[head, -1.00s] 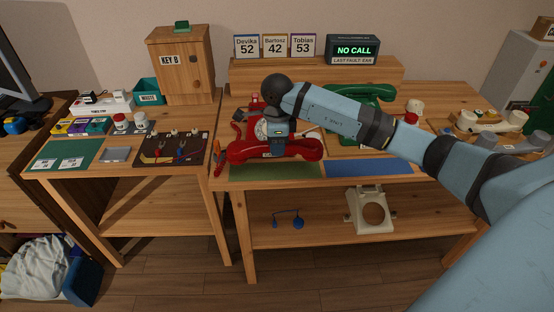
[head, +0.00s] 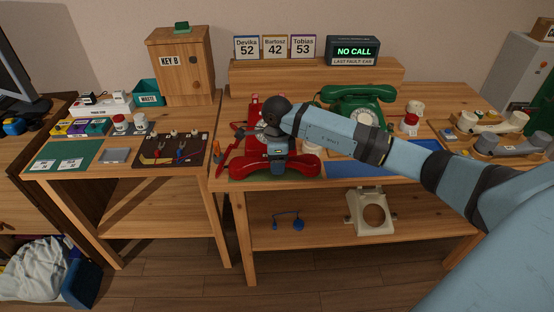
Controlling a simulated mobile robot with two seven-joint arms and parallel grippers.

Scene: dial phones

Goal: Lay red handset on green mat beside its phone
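The red handset (head: 305,168) lies crosswise at the front edge of the middle table, over the green mat (head: 263,177), which it largely hides. My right gripper (head: 278,169) points down at the handset's middle and appears shut on it; its fingertips are hidden. I cannot tell whether the handset touches the mat. The red phone (head: 256,107) stands just behind, mostly covered by my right wrist. Its cord runs down on the left. My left gripper is out of view.
A blue mat (head: 400,168) lies right of the green one, partly under my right arm. A green phone (head: 358,101) with its handset on stands behind it. A red-topped white jar (head: 409,124) stands further right. A board with wires (head: 172,150) lies on the left table.

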